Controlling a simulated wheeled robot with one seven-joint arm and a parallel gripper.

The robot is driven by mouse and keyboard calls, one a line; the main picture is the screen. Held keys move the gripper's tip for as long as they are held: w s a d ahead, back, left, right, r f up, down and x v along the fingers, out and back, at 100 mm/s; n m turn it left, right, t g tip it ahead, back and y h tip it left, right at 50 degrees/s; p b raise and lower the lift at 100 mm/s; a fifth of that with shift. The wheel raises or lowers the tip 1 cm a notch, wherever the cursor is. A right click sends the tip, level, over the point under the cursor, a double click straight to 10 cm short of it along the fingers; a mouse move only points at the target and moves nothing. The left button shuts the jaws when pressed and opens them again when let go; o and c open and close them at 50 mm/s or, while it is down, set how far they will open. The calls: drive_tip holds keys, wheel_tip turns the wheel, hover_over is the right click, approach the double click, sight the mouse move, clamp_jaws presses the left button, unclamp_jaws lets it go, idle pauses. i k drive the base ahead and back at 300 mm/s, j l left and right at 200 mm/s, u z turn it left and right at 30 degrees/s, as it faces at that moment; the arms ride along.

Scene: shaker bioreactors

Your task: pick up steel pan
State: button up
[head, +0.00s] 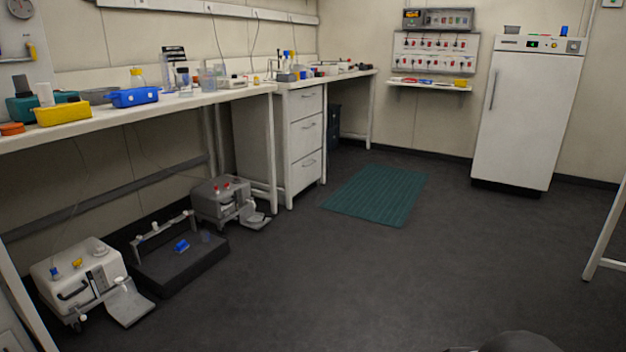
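I cannot pick out the steel pan with certainty. A shallow grey metal-looking dish (98,95) sits on the left bench, behind the yellow bin (63,113) and left of the blue bin (135,97). On the floor, a flat grey metal plate or pan (130,303) lies against the front of the white machine (78,274). A similar grey one (256,220) lies beside the grey machine (218,198). My gripper is not in view; only a dark rounded shape shows at the bottom edge, right of centre.
The long white bench (180,103) runs along the left wall. A black tray (180,266) stands on the floor between the machines. A white drawer unit (305,138), a green mat (378,195) and a white cabinet (525,115) stand farther back. The dark floor in the middle is clear.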

sight(256, 218)
drive_tip(key=i, duration=2.6)
drive_tip(key=i+l+u, duration=0.1)
drive_tip(key=i+u, duration=0.35)
drive_tip(key=i, duration=0.15)
drive_tip(key=i+l+u, duration=0.4)
drive_tip(key=i, duration=0.15)
drive_tip(key=i+l+u, duration=0.9)
drive_tip(key=l, duration=0.2)
drive_tip(key=i+l+u, duration=0.3)
drive_tip(key=l+u, duration=0.15)
drive_tip(key=l, duration=0.3)
